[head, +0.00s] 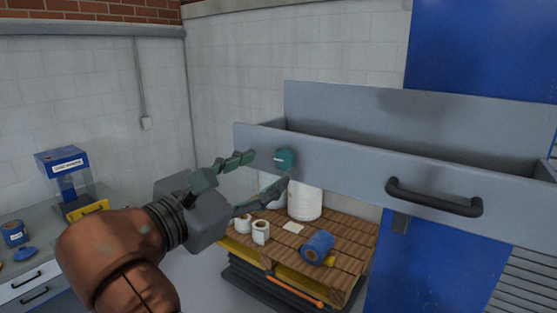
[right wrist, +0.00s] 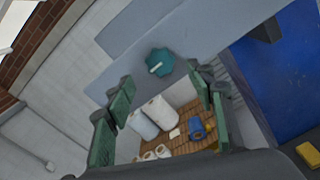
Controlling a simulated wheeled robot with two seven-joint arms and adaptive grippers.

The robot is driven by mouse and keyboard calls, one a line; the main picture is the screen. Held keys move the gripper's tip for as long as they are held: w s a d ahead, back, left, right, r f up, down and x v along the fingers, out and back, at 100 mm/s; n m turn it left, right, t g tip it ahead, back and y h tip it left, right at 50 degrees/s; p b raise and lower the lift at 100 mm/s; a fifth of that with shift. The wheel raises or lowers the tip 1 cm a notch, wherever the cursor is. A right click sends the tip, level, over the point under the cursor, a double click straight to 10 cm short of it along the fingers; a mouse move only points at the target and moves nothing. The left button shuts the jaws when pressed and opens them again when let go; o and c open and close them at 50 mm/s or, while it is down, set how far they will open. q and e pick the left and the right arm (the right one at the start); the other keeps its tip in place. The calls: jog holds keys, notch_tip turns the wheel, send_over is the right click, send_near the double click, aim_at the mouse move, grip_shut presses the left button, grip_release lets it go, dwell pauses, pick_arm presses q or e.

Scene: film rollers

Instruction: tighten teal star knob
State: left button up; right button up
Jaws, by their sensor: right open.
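The teal star knob (head: 284,158) sits on the front face of a grey open drawer (head: 335,162), near its left end. In the right wrist view the knob (right wrist: 161,61) is a lobed teal disc with a small pale bar mark, just beyond the fingertips. My right gripper (head: 268,171) is open, its green-padded fingers spread on either side of the line to the knob. In the right wrist view the gripper (right wrist: 158,76) has nothing between its fingers; whether a fingertip touches the knob cannot be told. My left gripper is out of view.
A black handle (head: 433,198) sticks out from the drawer front, right of the knob. Below, a wooden pallet (head: 345,245) on a lift carries white rolls and a blue roll (head: 317,247). A bench with a blue device (head: 62,163) stands at left.

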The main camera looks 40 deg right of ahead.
aim_at(282, 161)
jog(key=p+x, duration=0.1)
jog(key=x, duration=0.4)
jog(key=shift+d, duration=0.35)
jog(key=shift+c, duration=0.4)
jog(key=c, duration=1.1)
